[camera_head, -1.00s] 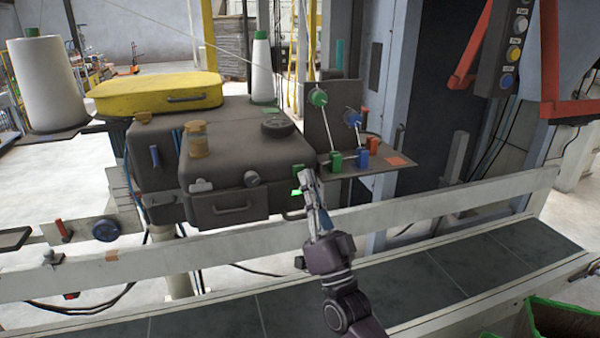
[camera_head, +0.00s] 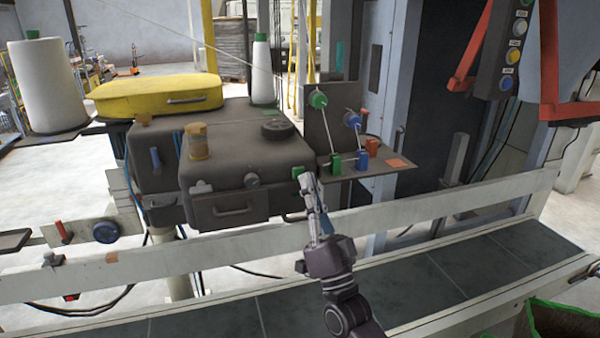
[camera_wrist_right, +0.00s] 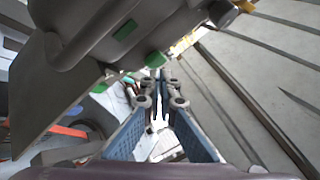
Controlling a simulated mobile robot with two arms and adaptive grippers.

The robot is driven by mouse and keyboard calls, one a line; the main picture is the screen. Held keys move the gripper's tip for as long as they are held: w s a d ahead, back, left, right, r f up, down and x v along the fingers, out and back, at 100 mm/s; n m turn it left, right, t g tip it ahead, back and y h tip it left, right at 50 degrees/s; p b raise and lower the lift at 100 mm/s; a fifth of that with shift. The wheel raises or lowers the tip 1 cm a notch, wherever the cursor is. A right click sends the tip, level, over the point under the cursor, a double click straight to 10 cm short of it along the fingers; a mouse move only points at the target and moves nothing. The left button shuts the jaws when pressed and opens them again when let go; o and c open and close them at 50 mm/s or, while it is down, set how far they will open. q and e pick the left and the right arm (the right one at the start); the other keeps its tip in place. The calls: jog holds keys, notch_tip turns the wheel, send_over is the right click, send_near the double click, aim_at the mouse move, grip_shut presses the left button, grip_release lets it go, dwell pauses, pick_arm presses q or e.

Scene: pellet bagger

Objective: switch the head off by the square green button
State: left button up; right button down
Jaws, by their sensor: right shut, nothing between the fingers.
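The sewing head is a grey-brown boxy machine (camera_head: 235,170) in the middle of the head view. The square green button (camera_head: 298,173) sits at its right front corner. It also shows in the right wrist view (camera_wrist_right: 155,59), beside a flat dark green rectangle (camera_wrist_right: 125,29) that is not glowing. My right gripper (camera_head: 308,178) is shut and empty, with its tips right at the button. In the right wrist view the fingertips (camera_wrist_right: 160,78) are close to the button; I cannot tell whether they touch it. My left gripper is not in view.
A plate with green and blue tension knobs (camera_head: 352,119) stands right of the head. A pale rail (camera_head: 420,218) and dark conveyor (camera_head: 400,275) run below. A yellow cover (camera_head: 155,92) and white thread cones (camera_head: 45,90) are behind. A button panel (camera_head: 515,50) hangs upper right.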

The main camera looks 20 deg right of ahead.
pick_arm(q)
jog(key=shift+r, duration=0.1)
pick_arm(e)
jog(key=shift+s, duration=0.25)
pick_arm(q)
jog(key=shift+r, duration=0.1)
pick_arm(e)
jog(key=shift+s, duration=0.1)
pick_arm(q)
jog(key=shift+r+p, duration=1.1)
jog(key=shift+p, duration=0.1)
pick_arm(e)
jog(key=shift+s+d, duration=0.15)
jog(key=shift+s, duration=2.75)
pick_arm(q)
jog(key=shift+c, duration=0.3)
